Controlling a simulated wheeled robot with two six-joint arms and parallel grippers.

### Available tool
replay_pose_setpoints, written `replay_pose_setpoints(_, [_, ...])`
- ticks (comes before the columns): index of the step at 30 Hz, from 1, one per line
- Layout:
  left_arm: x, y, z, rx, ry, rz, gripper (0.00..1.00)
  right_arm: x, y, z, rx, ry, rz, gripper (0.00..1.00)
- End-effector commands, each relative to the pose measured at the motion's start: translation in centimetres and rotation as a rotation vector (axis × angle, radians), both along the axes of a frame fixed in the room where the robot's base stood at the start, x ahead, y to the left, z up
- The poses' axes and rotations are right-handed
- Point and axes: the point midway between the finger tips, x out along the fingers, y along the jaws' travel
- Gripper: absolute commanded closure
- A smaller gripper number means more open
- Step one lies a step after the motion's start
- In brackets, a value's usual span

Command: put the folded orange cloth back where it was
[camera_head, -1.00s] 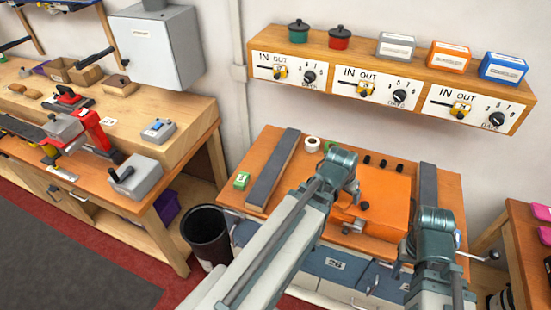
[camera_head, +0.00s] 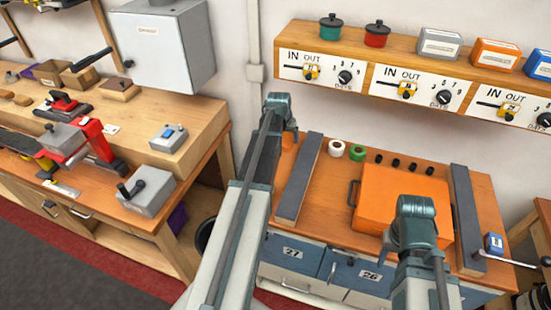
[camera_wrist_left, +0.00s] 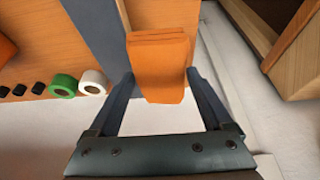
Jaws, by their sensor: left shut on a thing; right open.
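The folded orange cloth (camera_wrist_left: 160,68) is between the two fingers of my left gripper (camera_wrist_left: 160,88), which is shut on it. The layered folds show at its far end. In the head view my left gripper (camera_head: 290,128) is at the bench's far left corner, near the wall, and a bit of the cloth (camera_head: 288,140) shows below it. In the wrist view the cloth overlaps the dark grey bar; whether it touches the bench I cannot tell. My right gripper (camera_head: 416,238) is open in front of the orange case (camera_head: 385,193); its fingers are mostly hidden.
Two dark grey bars (camera_head: 300,180) (camera_head: 465,215) lie on the orange bench top (camera_head: 335,200). White and green tape rolls (camera_head: 336,148) (camera_head: 357,153) and several small black pieces stand at the back. A shelf with dials (camera_head: 420,75) hangs above. A side bench (camera_head: 190,125) stands left.

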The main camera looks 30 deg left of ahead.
Motion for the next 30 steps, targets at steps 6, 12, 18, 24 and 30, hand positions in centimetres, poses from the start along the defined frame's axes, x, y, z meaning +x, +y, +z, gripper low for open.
replay_pose_setpoints(6, [0.3,0.8,-0.1,0.0,0.0,0.009,0.61,0.0,0.0,-0.1,0.0,0.0,0.0,0.5])
replay_pose_setpoints(12, [0.2,0.8,-1.1,0.0,0.0,0.009,0.61,0.0,0.0,-1.1,0.0,0.0,0.0,0.5])
replay_pose_setpoints(18, [0.2,0.7,-4.0,0.0,0.0,0.009,0.61,0.0,0.0,-4.0,0.0,0.0,-0.001,0.5])
replay_pose_setpoints(24, [0.2,0.7,-6.5,0.0,0.0,0.009,0.61,0.0,0.0,-6.5,0.0,0.0,-0.001,0.5])
replay_pose_setpoints(30, [0.2,0.7,-6.5,0.0,0.0,0.009,0.61,0.0,0.0,-6.5,0.0,0.0,-0.001,0.5])
